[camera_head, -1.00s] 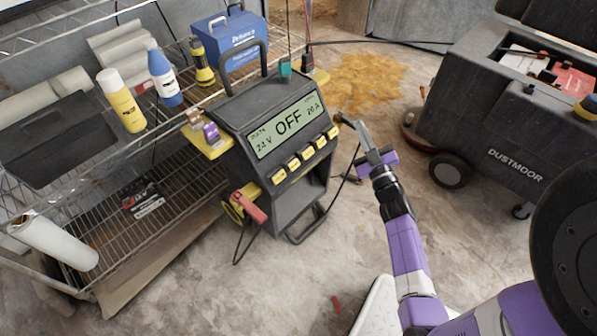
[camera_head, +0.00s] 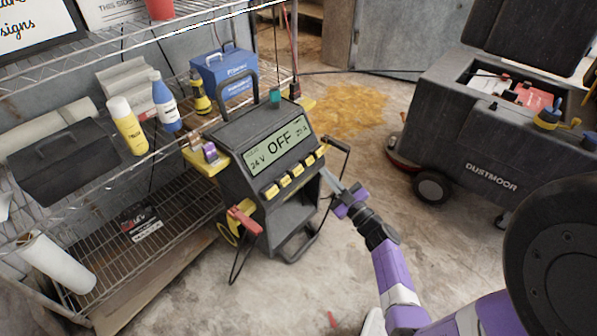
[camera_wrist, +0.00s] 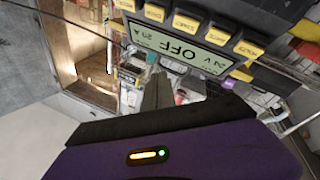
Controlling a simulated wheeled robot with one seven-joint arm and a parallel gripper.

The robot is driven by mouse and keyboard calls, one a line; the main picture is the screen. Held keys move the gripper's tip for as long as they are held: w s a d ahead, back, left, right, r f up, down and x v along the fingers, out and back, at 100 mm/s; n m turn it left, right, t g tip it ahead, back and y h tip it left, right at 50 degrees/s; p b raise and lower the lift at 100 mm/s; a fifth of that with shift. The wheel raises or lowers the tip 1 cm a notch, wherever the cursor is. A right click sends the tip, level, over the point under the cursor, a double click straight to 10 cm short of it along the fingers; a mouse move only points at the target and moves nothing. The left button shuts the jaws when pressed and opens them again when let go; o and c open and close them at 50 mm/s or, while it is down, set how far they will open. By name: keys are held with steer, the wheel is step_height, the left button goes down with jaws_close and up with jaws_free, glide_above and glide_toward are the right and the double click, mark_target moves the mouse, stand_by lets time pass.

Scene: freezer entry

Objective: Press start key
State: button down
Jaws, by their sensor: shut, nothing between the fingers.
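The dark charger (camera_head: 262,178) stands on the floor with its sloped panel facing me. Its display (camera_head: 280,145) reads OFF and 24 V. A row of several yellow keys (camera_head: 297,170) runs below the display. The keys also show upside down in the wrist view (camera_wrist: 186,23), with labels too small to read surely, so I cannot tell which is start. My gripper (camera_head: 325,174) is shut and empty, its tip just below and right of the keys in the head view. In the wrist view the fingers (camera_wrist: 158,88) point toward the display. I see no contact with a key.
A wire shelf (camera_head: 150,225) with bottles and a black case (camera_head: 65,160) stands left of the charger. A Dustmoor floor machine (camera_head: 485,140) stands at the right. A black handle or cable loop (camera_head: 345,148) lies close to my gripper.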

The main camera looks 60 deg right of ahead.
mark_target(298, 170)
steer(key=w+d+f+b, duration=0.2)
steer(key=w+f+b, duration=0.2)
steer(key=w+b, duration=0.2)
steer(key=shift+w+f+b, duration=0.3)
steer(key=shift+w+b, duration=0.05)
steer(key=shift+w, duration=0.25)
steer(key=shift+w, duration=0.1)
stand_by(1.7)
steer(key=shift+w+f+b, duration=0.2)
steer(key=shift+w+b, duration=0.05)
steer(key=shift+b, duration=0.05)
steer(key=shift+w+d+f+b, duration=0.1)
steer(key=shift+w+f+b, duration=0.15)
steer(key=shift+w+b, duration=0.15)
stand_by(0.8)
steer(key=shift+s+r, duration=0.1)
steer(key=shift+s+a+r+p, duration=0.2)
steer(key=shift+s+r+p, duration=0.15)
steer(key=shift+s+p, duration=0.4)
steer(key=shift+w, duration=0.1)
